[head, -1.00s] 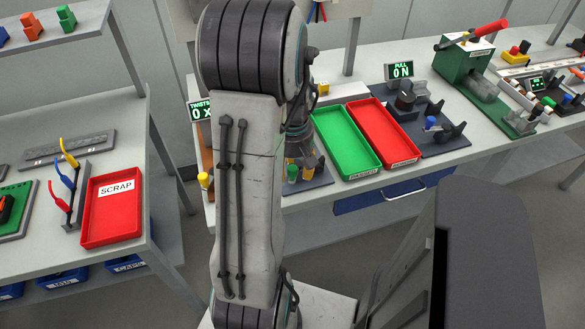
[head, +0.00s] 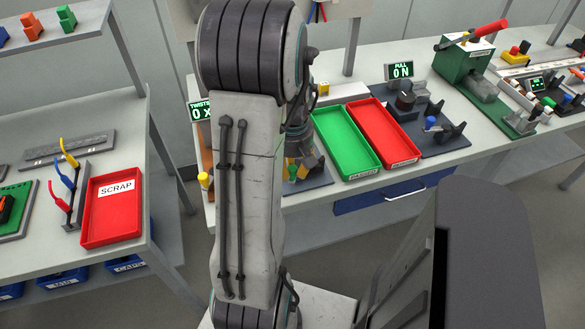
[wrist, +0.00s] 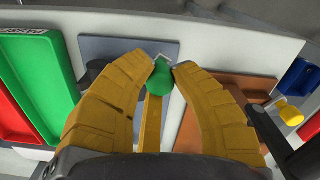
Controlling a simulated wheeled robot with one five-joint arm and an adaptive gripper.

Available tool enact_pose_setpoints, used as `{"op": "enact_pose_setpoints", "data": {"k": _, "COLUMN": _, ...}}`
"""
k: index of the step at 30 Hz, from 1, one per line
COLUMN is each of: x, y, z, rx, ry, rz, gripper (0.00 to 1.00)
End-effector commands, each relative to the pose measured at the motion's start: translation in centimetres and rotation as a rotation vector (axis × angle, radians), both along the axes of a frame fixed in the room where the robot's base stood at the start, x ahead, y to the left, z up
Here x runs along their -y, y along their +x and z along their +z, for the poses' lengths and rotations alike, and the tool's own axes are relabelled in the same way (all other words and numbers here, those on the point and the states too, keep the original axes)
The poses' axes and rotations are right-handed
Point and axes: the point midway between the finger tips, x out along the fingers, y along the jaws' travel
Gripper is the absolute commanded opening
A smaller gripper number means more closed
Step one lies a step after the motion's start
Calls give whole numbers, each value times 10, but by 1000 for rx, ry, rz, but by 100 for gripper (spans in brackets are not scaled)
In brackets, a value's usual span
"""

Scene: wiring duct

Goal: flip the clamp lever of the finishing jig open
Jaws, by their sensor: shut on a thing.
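The clamp lever's green knob (wrist: 167,78) shows between my fingertips in the wrist view, with a yellow bar (wrist: 152,122) running from it toward the camera. My gripper (wrist: 170,70) has thick yellow fingers, shut on the knob from both sides. In the head view my gripper (head: 305,160) is down at the finishing jig, partly behind my own arm. The jig's dark plate (head: 318,179) shows just right of my arm. Most of the jig and lever is hidden there, so the lever's angle is hard to tell.
A green tray (head: 345,142) and a red tray (head: 383,134) lie right of the jig. Beyond them is a dark pull fixture (head: 445,135). In the wrist view a brown board (wrist: 235,95) and blue and yellow parts (wrist: 290,110) stand to the right.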

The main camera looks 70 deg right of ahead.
Motion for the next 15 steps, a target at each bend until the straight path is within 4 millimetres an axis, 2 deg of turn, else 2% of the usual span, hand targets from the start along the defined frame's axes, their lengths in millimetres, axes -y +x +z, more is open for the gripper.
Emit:
{"op": "enact_pose_setpoints", "data": {"k": 8, "x": -2, "y": 6, "z": -2, "rx": -1, "ry": 6, "rz": -115, "gripper": 0}}
{"op": "enact_pose_setpoints", "data": {"k": 15, "x": 0, "y": 16, "z": -2, "rx": -1, "ry": 5, "rz": -324, "gripper": 0}}
